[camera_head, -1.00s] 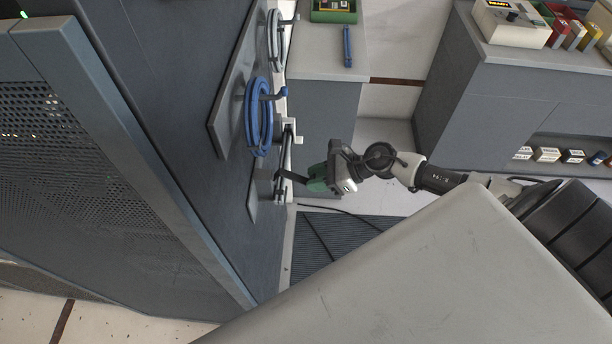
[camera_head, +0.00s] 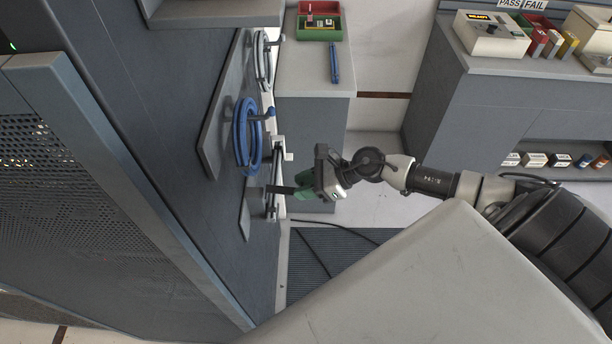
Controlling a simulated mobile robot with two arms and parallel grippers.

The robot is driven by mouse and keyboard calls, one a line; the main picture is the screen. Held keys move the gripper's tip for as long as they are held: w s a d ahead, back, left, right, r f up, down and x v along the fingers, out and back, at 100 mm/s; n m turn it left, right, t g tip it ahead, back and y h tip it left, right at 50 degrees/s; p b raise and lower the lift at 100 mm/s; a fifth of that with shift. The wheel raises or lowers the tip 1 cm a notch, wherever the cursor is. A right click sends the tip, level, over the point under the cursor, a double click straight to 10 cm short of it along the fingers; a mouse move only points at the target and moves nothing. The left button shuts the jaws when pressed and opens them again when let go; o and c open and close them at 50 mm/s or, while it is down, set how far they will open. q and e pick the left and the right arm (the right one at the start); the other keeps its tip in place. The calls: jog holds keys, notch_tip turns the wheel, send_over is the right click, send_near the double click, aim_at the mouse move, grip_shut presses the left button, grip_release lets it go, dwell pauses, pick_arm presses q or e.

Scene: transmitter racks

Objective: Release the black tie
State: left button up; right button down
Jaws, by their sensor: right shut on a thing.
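My right gripper (camera_head: 277,189) comes in from the right, with a green part behind its dark fingers. Its fingertips are at the lowest hanger on the grey cabinet side, where a dark cable coil (camera_head: 275,160) hangs. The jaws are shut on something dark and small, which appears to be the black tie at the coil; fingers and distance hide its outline. My left gripper is not in view.
A blue cable coil (camera_head: 246,137) and a pale coil (camera_head: 262,60) hang above on the same panel. A perforated rack door (camera_head: 60,190) stands left. A counter (camera_head: 315,78) holds a green tray (camera_head: 320,30) and a blue tool (camera_head: 335,63). A ribbed mat (camera_head: 312,262) lies below.

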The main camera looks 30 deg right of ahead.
jog(key=shift+w+a+r, duration=0.15)
jog(key=shift+r, duration=0.15)
jog(key=c, duration=1.2)
grip_release()
jog(key=shift+c, duration=0.2)
jog(key=o, duration=0.4)
jog(key=shift+w+a+f, duration=0.15)
jog(key=shift+a+f, duration=0.05)
jog(key=b+v, duration=0.2)
jog(key=v, duration=0.9)
jog(key=shift+b, duration=0.3)
